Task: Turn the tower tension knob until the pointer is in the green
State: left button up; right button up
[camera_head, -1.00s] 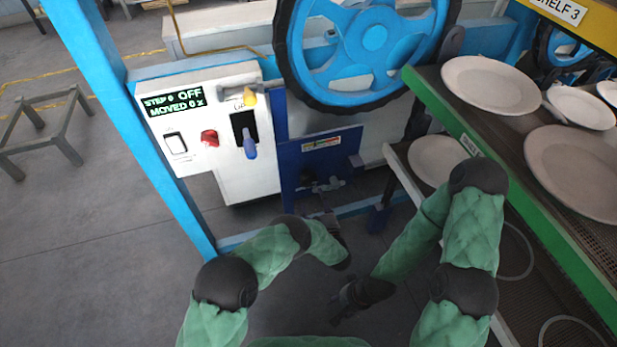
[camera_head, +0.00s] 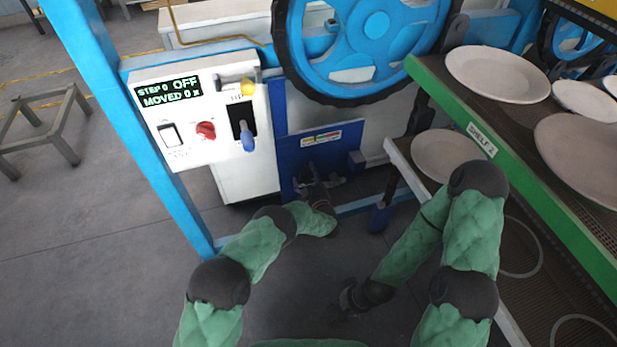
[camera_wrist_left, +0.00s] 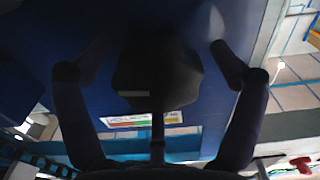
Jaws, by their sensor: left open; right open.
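The tension knob (camera_wrist_left: 155,78) is a dark rounded shape in the left wrist view, with a small pale mark on it. My left gripper (camera_wrist_left: 160,58) is open, with one finger on each side of the knob and a gap to both. In the head view my left gripper (camera_head: 308,178) is at the blue panel (camera_head: 292,160) and largely hides the knob. The gauge strip (camera_head: 322,138), with red, yellow and green parts, sits above it; it also shows in the left wrist view (camera_wrist_left: 145,119). I cannot make out the pointer. My right gripper (camera_head: 347,300) is open, low and away from the panel.
A white control box (camera_head: 212,135) with display, red button and blue-tipped lever stands left of the panel. A large blue wheel (camera_head: 375,25) is above. A plate rack (camera_head: 500,165) stands close on the right. A blue post (camera_head: 115,115) rises at left.

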pick_arm(q)
jog(key=shift+r, duration=0.1)
jog(key=c, duration=1.1)
jog(key=shift+c, duration=0.2)
jog(key=shift+w, duration=0.1)
